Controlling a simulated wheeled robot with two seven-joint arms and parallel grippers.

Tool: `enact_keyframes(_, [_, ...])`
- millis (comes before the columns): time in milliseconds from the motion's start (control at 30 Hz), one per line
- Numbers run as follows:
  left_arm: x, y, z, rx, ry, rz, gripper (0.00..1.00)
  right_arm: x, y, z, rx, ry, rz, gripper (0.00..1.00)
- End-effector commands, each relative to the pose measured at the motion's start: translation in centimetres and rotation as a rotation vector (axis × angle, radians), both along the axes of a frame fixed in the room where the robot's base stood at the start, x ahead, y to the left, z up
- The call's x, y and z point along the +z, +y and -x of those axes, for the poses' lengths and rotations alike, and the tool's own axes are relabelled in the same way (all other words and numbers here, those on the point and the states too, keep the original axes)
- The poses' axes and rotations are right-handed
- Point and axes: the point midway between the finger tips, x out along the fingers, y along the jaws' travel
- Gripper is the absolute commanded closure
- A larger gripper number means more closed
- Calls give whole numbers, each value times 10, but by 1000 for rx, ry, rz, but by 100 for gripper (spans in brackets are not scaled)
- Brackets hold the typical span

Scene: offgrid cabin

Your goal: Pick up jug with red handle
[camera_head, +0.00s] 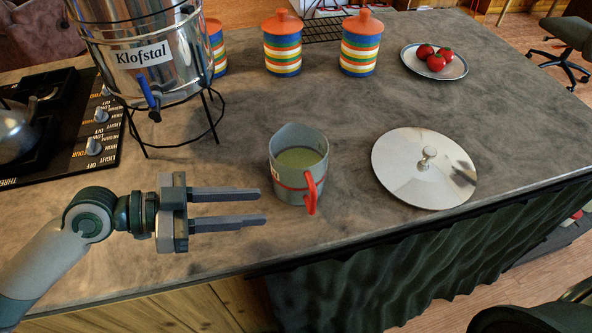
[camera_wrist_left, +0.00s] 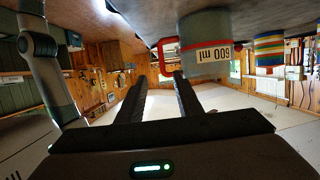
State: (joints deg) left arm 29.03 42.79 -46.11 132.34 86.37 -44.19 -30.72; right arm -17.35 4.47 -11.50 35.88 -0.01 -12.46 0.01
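The grey jug with the red handle (camera_head: 283,181) stands upright on the counter, with pale greenish contents inside. Its red handle (camera_head: 311,193) faces the front edge. My left gripper (camera_head: 266,205) is open and empty, just left of the jug, with its fingers pointing right toward it. The fingertips look close to the jug, but I cannot tell whether they touch. In the left wrist view the jug (camera_wrist_left: 205,35) appears upside down with "600 ml" on its side, beyond and beside my open fingers (camera_wrist_left: 170,78). My right gripper is not in view.
A round metal lid (camera_head: 400,175) lies right of the jug on the counter (camera_head: 240,240). A metal urn on a wire stand (camera_head: 150,65) and a stove (camera_head: 95,125) are at the left. Striped canisters (camera_head: 282,50) and a plate of tomatoes (camera_head: 455,69) stand behind.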

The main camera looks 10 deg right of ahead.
Motion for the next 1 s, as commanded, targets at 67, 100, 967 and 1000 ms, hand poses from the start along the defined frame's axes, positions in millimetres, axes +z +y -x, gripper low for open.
enact_keyframes(67, [0, 0, 0, 0, 1, -1, 68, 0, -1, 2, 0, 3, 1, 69])
enact_keyframes(100, [0, 0, 0, 0, 1, -1, 68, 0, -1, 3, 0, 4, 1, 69])
enact_keyframes(967, [-30, -104, -4, 1, 5, -2, 68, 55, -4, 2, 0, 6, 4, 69])
enact_keyframes(1000, [-32, -108, -4, 1, 5, -3, 68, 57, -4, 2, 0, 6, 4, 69])
